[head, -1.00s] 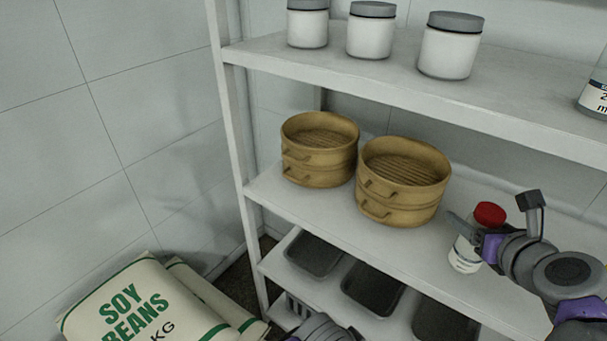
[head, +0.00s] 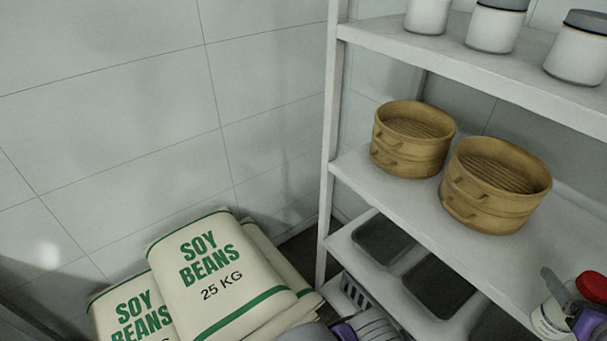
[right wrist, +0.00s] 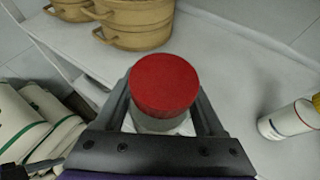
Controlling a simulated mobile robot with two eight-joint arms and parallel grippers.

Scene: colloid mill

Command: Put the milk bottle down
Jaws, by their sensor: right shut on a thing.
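The milk bottle, white with a red cap, shows at the lower right edge of the head view (head: 545,321) and from above in the right wrist view (right wrist: 165,86). My right gripper (head: 562,300) is shut on it, with one finger on each side below the cap. The bottle is at the middle shelf board (head: 400,202), right of the steamers. I cannot tell whether its base touches the board. Part of my left arm shows at the bottom edge of the head view, but its fingers cannot be made out.
Two bamboo steamers (head: 412,140) (head: 495,185) stand on the middle board. Another white bottle (right wrist: 290,120) shows at the right of the wrist view. White jars (head: 496,30) stand above, dark trays (head: 440,288) below. Soy bean sacks (head: 222,275) lie left of the shelf.

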